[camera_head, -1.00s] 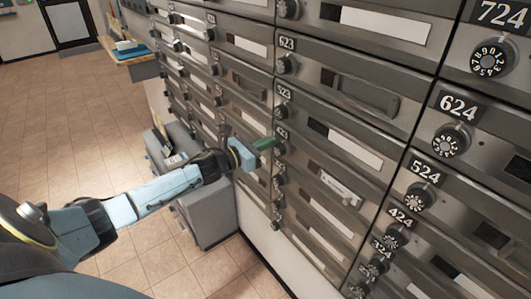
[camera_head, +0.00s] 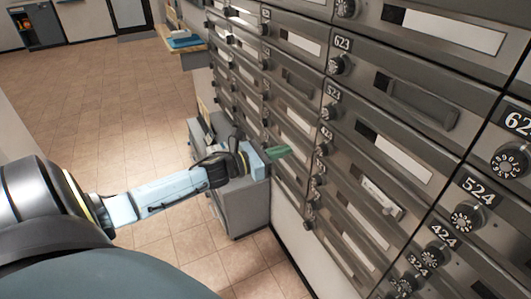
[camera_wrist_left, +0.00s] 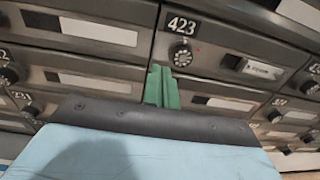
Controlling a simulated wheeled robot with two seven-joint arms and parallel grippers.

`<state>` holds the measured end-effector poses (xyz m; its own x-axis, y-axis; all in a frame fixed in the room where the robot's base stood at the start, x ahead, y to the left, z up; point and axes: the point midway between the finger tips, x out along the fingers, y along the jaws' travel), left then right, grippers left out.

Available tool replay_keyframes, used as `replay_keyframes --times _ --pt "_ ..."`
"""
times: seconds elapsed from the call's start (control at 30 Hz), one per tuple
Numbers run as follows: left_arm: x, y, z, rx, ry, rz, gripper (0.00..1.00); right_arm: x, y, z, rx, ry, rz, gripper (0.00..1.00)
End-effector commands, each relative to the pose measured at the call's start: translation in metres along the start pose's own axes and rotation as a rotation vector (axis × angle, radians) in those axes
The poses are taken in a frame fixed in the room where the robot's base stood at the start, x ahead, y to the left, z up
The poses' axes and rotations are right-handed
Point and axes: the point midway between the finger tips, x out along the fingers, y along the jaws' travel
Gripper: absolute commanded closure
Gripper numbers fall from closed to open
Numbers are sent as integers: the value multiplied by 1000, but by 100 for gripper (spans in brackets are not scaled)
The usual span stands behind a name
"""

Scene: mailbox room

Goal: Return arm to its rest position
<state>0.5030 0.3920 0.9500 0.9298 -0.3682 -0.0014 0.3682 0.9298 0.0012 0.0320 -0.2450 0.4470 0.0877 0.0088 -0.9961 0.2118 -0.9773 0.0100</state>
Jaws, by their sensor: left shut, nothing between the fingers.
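My left arm comes in from the left in the head view. Its left gripper (camera_head: 280,152), with green fingers, is shut and empty in front of the mailbox wall (camera_head: 395,125). In the left wrist view the green fingers (camera_wrist_left: 161,86) are together, just below the dial of mailbox 423 (camera_wrist_left: 181,54). I cannot tell how far they are from the doors. My right gripper is not in view.
A grey cabinet (camera_head: 243,205) stands on the floor below my left forearm. A wooden shelf with a blue tray (camera_head: 186,42) juts out at the back. Open tiled floor (camera_head: 95,105) lies to the left.

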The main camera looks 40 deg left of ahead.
Motion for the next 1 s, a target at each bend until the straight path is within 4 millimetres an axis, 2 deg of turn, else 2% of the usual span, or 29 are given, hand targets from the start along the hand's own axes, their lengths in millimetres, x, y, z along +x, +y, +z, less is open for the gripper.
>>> replay_keyframes --times 0.1,0.3,0.73,0.77,0.87,0.97,1.0 --pt "-19 -1 -2 -2 4 1 100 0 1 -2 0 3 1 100" --pt "-39 -2 -2 0 3 0 100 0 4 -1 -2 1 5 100" --pt "-46 0 -4 -18 6 7 100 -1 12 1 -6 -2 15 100" --pt "-46 1 -9 -39 12 16 100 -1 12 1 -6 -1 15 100" --pt "-54 10 -40 -196 50 85 100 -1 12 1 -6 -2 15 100" --pt "-71 18 -99 -482 107 213 100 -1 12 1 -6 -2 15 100" --pt "-81 20 -127 -616 130 280 100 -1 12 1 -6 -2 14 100"
